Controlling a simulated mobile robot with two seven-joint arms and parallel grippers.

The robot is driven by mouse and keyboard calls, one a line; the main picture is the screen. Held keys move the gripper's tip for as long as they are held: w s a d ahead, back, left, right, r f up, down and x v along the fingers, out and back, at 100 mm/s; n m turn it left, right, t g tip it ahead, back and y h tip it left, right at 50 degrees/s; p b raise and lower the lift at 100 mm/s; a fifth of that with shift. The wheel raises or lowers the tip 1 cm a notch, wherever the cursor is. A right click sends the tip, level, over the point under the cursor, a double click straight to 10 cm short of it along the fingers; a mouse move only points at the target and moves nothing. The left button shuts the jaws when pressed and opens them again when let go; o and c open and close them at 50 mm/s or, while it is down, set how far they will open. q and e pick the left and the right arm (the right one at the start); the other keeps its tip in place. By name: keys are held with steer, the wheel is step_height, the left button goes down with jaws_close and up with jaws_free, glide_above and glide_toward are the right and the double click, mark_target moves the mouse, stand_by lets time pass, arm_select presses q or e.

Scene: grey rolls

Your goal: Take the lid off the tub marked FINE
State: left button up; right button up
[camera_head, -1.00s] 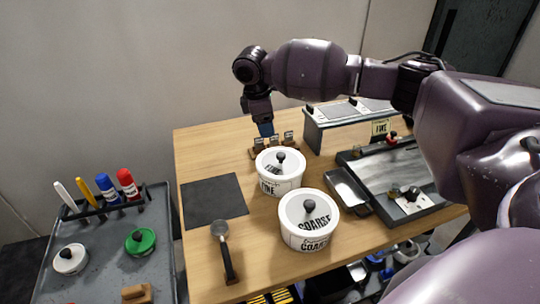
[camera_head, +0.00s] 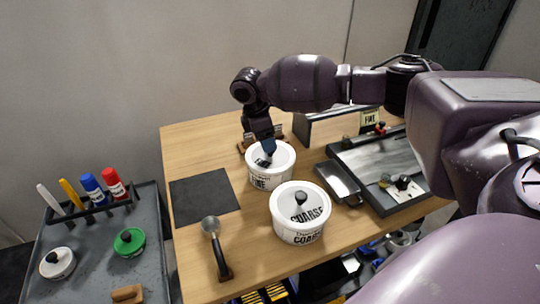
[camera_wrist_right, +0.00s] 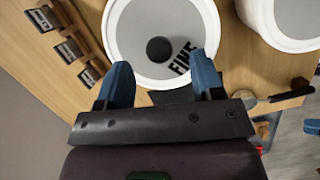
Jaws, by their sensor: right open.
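The FINE tub (camera_head: 268,182) stands on the wooden table, white, with its lid (camera_head: 282,158) on. The lid has a white rim, a grey top marked FINE and a dark round knob (camera_wrist_right: 160,49), clear in the right wrist view. My right gripper (camera_head: 268,150) is above this lid and hides the knob in the head view. In the right wrist view its blue fingers (camera_wrist_right: 163,80) are open, with the knob ahead of the gap between them and nothing held. My left gripper is not in view.
The COARSE tub (camera_head: 300,228), lidded, stands close in front of the FINE tub. A dark mat (camera_head: 204,196) lies to the left, with a scoop (camera_head: 214,245) in front. A small metal tray (camera_head: 338,181) is to the right. A rack (camera_wrist_right: 68,47) stands behind.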

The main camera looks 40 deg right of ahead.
mark_target(281, 160)
steer(key=x, duration=0.3)
steer(key=shift+f, duration=0.25)
steer(key=shift+r, duration=0.1)
steer(key=c, duration=1)
